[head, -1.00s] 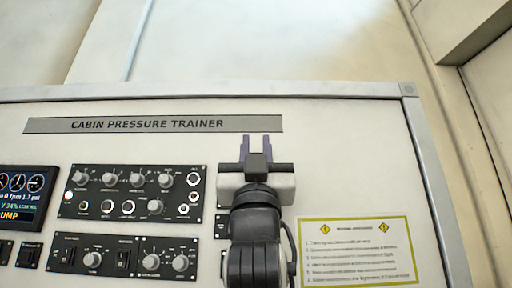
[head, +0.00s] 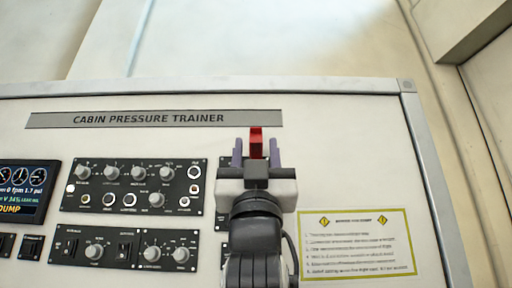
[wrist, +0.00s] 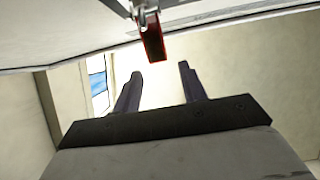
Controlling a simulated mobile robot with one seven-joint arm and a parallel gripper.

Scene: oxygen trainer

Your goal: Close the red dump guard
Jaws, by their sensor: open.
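The red dump guard (head: 256,135) shows in the head view above and between the fingertips, in front of the panel. It looks swung up, standing out from the panel. In the wrist view the red guard (wrist: 153,43) hangs from a small metal hinge at the panel face, just beyond the fingertips and apart from them. My gripper (head: 256,152) is open and empty, its two purple-grey fingers to either side of the guard in the head view. In the wrist view my gripper (wrist: 160,73) has a clear gap between its fingers. The switch under the guard is hidden.
The cabin pressure trainer panel (head: 340,150) fills the head view. Left of my arm are knob and switch modules (head: 135,187) and a display (head: 22,190) reading DUMP. A yellow-bordered placard (head: 358,245) is at right.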

